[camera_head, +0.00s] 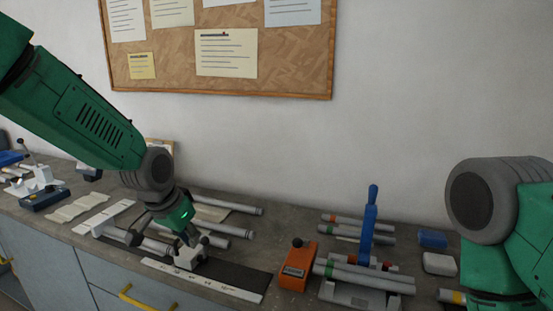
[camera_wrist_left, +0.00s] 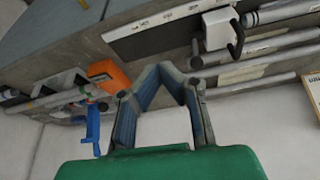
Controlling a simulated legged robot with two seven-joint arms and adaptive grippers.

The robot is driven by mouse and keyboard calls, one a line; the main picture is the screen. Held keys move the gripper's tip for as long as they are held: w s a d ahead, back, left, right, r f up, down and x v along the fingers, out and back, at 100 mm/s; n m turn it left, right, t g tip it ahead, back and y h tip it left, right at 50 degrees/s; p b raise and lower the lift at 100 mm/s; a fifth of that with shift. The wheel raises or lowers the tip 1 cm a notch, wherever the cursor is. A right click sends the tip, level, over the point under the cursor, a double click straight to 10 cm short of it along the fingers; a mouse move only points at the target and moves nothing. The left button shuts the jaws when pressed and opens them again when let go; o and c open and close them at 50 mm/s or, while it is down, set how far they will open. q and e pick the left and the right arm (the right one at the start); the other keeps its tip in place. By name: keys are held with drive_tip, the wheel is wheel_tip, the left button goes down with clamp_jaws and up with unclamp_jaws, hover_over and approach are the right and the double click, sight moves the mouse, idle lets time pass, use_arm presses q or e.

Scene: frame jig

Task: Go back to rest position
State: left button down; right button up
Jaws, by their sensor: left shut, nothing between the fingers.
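My left gripper (camera_head: 187,238) is low over the bench, close to a white clamp block (camera_head: 191,259) with a dark handle. In the left wrist view the gripper's fingertips (camera_wrist_left: 160,72) come together with nothing between them. There the white clamp block (camera_wrist_left: 217,30) sits beyond the fingers, up and to the right, apart from them. My right arm shows at the right edge of the head view, but its gripper is out of frame.
The grey bench (camera_head: 225,272) holds several grey tubes (camera_head: 228,231), an orange box (camera_head: 298,266) with a dark knob, a blue upright lever (camera_head: 369,222) and a white block (camera_head: 439,263). A cork board (camera_head: 290,55) hangs on the wall behind. Space above the bench's middle is clear.

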use_arm(q)
drive_tip(key=s+a+f+n+g+b, duration=0.1)
drive_tip(key=s+f+b, duration=0.1)
drive_tip(key=s+f, duration=0.5)
drive_tip(key=s+a+f+n+b, duration=0.15)
drive_tip(key=s+f, duration=0.25)
drive_tip(key=f, duration=0.7)
drive_tip(key=s+a+f+g+b, duration=0.1)
drive_tip(key=s+f+b, duration=0.3)
drive_tip(key=f, duration=0.5)
drive_tip(key=s+a+f+b, duration=0.1)
drive_tip(key=s+a+f, duration=0.1)
drive_tip(key=s+f, duration=0.2)
drive_tip(key=s+a+f+n+y+b, duration=0.1)
drive_tip(key=s+f, duration=0.4)
drive_tip(key=s, duration=0.6)
drive_tip(key=s+a+f+n+g+y+b, duration=0.1)
drive_tip(key=s+a+f+b, duration=0.1)
drive_tip(key=s, duration=0.6)
wheel_tip(320, 180, down, 2)
drive_tip(key=shift+a+f+b, duration=0.15)
drive_tip(key=shift+a+b, duration=0.25)
drive_tip(key=shift+b, duration=0.15)
use_arm(e)
wheel_tip(320, 180, down, 13)
drive_tip(key=shift+s+r, duration=0.2)
use_arm(q)
drive_tip(key=shift+w, duration=0.15)
use_arm(e)
drive_tip(key=shift+d, duration=0.15)
